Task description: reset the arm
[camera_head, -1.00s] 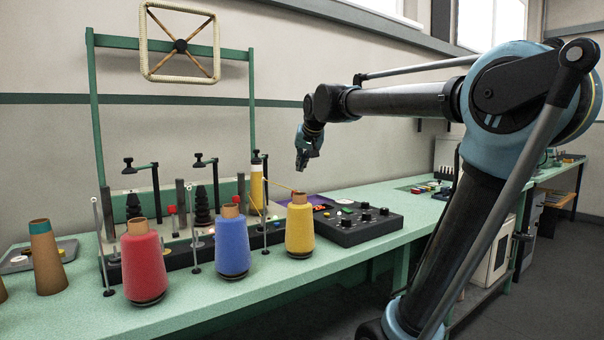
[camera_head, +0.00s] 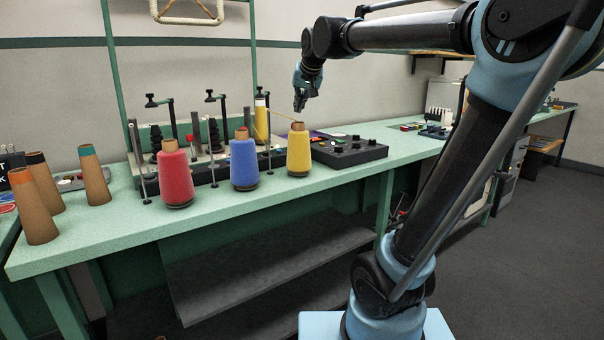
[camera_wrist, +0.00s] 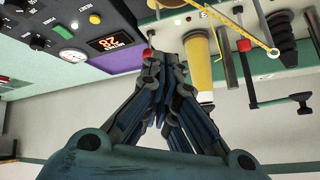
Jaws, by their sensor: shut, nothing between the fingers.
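My gripper (camera_head: 300,105) hangs fingers-down in the air above the green bench, just above the yellow yarn cone (camera_head: 299,152) in the head view. Its fingers are shut and empty. It shows also in the wrist view (camera_wrist: 168,62), pointing toward the machine, with a yellow tube (camera_wrist: 196,62) behind the fingertips. My arm reaches from the right and bends down at the wrist. I cannot tell the exact gap between fingertips and cone.
Red (camera_head: 175,175) and blue (camera_head: 244,163) cones stand left of the yellow one on the green bench (camera_head: 120,238). Behind are thread posts. A black control box (camera_head: 350,151) is to the right. Brown cones (camera_head: 94,178) stand at left. The air above the bench's right part looks clear.

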